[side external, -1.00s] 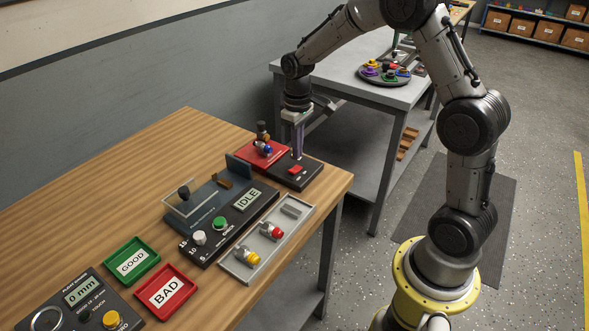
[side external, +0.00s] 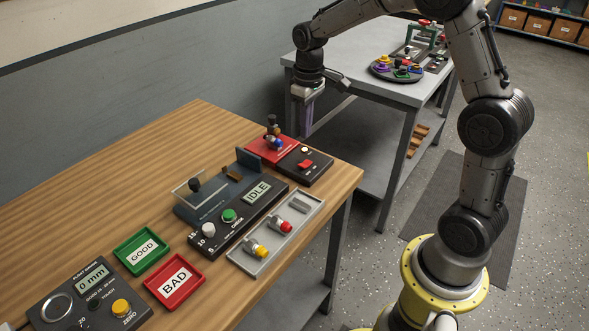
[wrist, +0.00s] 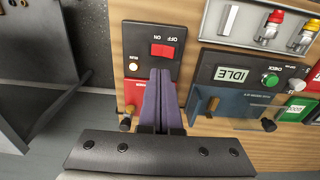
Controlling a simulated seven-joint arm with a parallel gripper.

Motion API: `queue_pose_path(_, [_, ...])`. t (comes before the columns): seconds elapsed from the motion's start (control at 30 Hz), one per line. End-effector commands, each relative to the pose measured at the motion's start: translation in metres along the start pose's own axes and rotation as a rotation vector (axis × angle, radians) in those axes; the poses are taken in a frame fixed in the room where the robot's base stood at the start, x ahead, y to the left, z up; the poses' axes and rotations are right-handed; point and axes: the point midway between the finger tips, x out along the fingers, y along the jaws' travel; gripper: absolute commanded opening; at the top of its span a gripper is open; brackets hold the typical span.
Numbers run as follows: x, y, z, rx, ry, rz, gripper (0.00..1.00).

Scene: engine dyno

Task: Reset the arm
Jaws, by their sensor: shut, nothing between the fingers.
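My gripper (side external: 304,134) has purple fingers pointing down and hangs above the far end of the wooden table. In the wrist view its fingers (wrist: 160,72) are together with nothing between them. The black switch box (side external: 308,172) with a red rocker switch (side external: 305,164) and a small white lamp (side external: 305,149) lies below and apart from the fingers. In the wrist view the rocker (wrist: 162,50) is marked OFF and ON, and the fingers cover part of the box.
A red base with a small blue-and-brown fixture (side external: 272,139) adjoins the box. A dark tester reading IDLE (side external: 257,193), a grey parts tray (side external: 262,262), a green GOOD tray (side external: 126,261), a red BAD tray (side external: 160,291) and a gauge (side external: 92,281) stand nearer. A grey bench (side external: 350,60) is behind.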

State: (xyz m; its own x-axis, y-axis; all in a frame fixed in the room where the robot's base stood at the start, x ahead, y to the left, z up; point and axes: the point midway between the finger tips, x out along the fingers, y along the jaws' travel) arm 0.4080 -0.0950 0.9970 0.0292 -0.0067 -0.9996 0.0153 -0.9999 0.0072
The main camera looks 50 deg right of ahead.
Motion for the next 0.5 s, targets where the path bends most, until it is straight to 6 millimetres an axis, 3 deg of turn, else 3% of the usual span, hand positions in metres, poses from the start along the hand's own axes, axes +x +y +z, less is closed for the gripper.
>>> queue_pose_path(0.07, [-0.03,-0.009,-0.001,-0.021,0.065,0.015,0.0])
queue_pose_path(0.17, [-0.068,-0.025,0.015,-0.052,0.142,0.03,0.0])
queue_pose_path(0.3, [-0.114,-0.05,0.055,-0.082,0.248,0.043,0.0])
queue_pose_path(0.5, [-0.146,-0.078,0.127,-0.094,0.381,0.044,0.0])
